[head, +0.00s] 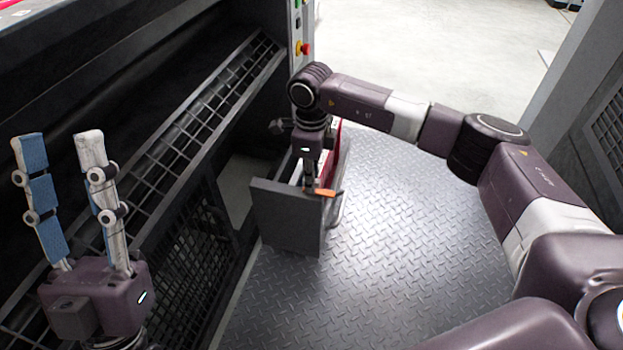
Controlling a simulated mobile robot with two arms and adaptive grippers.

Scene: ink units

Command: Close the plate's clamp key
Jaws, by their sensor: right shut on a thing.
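My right gripper (314,187) points down at the dark grey box-like unit (287,217) near the middle of the view. Its fingers are shut on a small orange key (328,193) at the unit's top right corner, and they hide part of it. I take this orange piece to be the clamp key. The plate itself cannot be told apart clearly. My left gripper (58,145) is at the far left, pointing up, with its blue-padded fingers apart and nothing between them.
A black machine frame with a slatted rail (205,115) runs along the left. A red and white part (334,155) stands behind the unit. A panel with a red button (304,48) is at the top. The tread-plate floor (390,240) is clear.

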